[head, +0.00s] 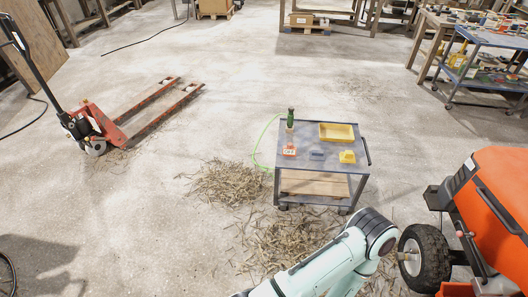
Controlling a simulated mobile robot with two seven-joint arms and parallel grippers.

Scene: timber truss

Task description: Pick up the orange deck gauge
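A small grey cart (302,167) stands a little right of the middle in the head view. On the near left of its top lies a small orange-red piece with a pale face (289,151), which looks like the deck gauge, though it is too small to be sure. It lies apart from the dark block (317,155) and the yellow block (348,157) to its right. One of my pale arm links shows at the bottom, in front of the cart. Neither of my grippers is in view.
A yellow tray (338,133) and a green-topped item (290,118) stand on the cart's back. Wood shavings (228,183) cover the floor beside it. An orange wheeled machine (490,205) stands at right, a red pallet jack (135,118) at left. Open floor lies behind the cart.

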